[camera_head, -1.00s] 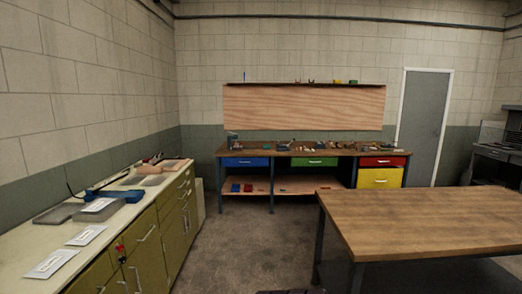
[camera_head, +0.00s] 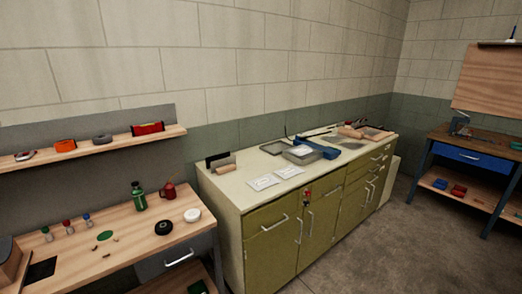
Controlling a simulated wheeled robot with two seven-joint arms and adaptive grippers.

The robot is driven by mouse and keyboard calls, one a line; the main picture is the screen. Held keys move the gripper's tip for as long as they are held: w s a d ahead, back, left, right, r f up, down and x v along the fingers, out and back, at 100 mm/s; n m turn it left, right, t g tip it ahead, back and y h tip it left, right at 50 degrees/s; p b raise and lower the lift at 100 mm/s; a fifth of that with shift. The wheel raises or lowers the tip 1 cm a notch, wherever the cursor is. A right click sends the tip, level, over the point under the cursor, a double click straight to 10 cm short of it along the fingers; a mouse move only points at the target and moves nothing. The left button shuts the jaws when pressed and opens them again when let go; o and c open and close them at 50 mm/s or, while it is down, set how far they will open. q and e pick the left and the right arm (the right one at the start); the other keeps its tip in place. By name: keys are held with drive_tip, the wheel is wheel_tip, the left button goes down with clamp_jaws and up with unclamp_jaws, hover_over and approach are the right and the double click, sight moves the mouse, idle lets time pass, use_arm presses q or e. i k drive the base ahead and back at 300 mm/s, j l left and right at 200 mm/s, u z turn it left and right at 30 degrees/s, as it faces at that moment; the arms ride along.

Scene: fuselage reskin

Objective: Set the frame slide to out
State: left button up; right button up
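I cannot make out a frame slide in the head view. Neither of my grippers shows in this view. The view holds a green cabinet (camera_head: 262,247) with a pale worktop, a wooden bench (camera_head: 118,240) at the left and part of another workbench at the right. Small things on these surfaces are too small to tell in detail.
A wooden shelf (camera_head: 88,148) with tape rolls hangs above the left bench. A green bottle (camera_head: 138,197) and a red oil can (camera_head: 169,190) stand on that bench. A blue tray (camera_head: 318,149) lies on the cabinet top. The concrete floor (camera_head: 410,240) at the right is clear.

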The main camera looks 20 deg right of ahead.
sight(463, 132)
drive_tip(key=i+l+z, duration=0.1)
drive_tip(key=l+z, duration=0.15)
drive_tip(key=i+l+z, duration=0.15)
drive_tip(key=l+z, duration=0.15)
drive_tip(key=i+l+z, duration=0.25)
drive_tip(key=l, duration=0.15)
drive_tip(key=i+l+z, duration=0.15)
drive_tip(key=l+z, duration=0.15)
drive_tip(key=z, duration=0.15)
drive_tip(key=i+l+z, duration=0.2)
drive_tip(key=z, duration=0.25)
drive_tip(key=i+l+z, duration=0.15)
drive_tip(key=i+z, duration=0.45)
drive_tip(key=i, duration=1.7)
drive_tip(key=i+z, duration=0.1)
drive_tip(key=i, duration=1.35)
